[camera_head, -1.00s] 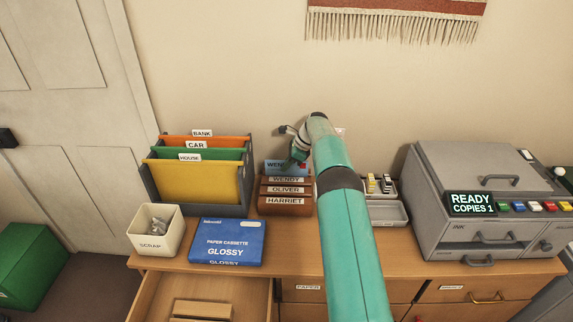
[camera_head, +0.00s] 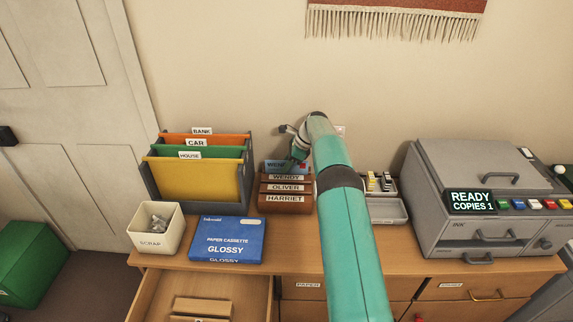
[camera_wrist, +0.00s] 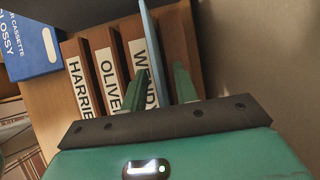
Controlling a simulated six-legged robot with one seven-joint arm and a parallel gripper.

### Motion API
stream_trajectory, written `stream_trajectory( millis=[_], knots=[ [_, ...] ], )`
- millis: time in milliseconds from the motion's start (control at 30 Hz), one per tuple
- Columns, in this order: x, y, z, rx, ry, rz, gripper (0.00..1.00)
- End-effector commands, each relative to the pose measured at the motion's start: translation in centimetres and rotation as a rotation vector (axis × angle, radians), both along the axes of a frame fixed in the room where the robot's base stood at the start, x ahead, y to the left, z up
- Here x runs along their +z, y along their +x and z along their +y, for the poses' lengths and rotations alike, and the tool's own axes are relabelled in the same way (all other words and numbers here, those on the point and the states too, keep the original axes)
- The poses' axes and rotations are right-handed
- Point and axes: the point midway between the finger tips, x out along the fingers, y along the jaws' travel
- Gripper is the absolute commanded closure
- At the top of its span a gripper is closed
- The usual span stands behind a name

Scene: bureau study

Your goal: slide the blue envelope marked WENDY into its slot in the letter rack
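The blue envelope (camera_head: 273,166) stands upright behind the WENDY front of the brown letter rack (camera_head: 285,207), its upper part and part of its name showing. In the wrist view the envelope (camera_wrist: 152,45) is a thin blue edge between the WENDY panel and the rearmost brown panel (camera_wrist: 181,45) of the rack (camera_wrist: 105,45). My gripper (camera_wrist: 161,75) is open, with one green finger on each side of the envelope and gaps between. In the head view my gripper (camera_head: 301,146) is at the envelope's upper right, partly hidden by my arm. The envelope's lower edge is hidden.
A file holder (camera_head: 200,210) with coloured folders stands left of the rack. A blue paper cassette box (camera_head: 228,240) and a scrap bin (camera_head: 156,228) are in front. A grey tray (camera_head: 386,211) and a copier (camera_head: 470,190) are on the right. A drawer (camera_head: 200,290) is open below.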

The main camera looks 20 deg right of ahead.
Motion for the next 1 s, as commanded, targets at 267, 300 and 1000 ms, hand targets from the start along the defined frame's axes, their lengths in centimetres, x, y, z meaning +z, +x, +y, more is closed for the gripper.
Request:
stream_trajectory(
  millis=[267, 300, 1000],
  knots=[
    [1.9, -0.4, -1.1, -0.001, -0.001, -0.002, 0.71],
    [2.6, -0.5, -1.4, -0.001, -0.001, -0.002, 0.71],
    [12.0, -2.7, -6.4, 0.000, 0.000, 0.000, 0.71]
  ],
)
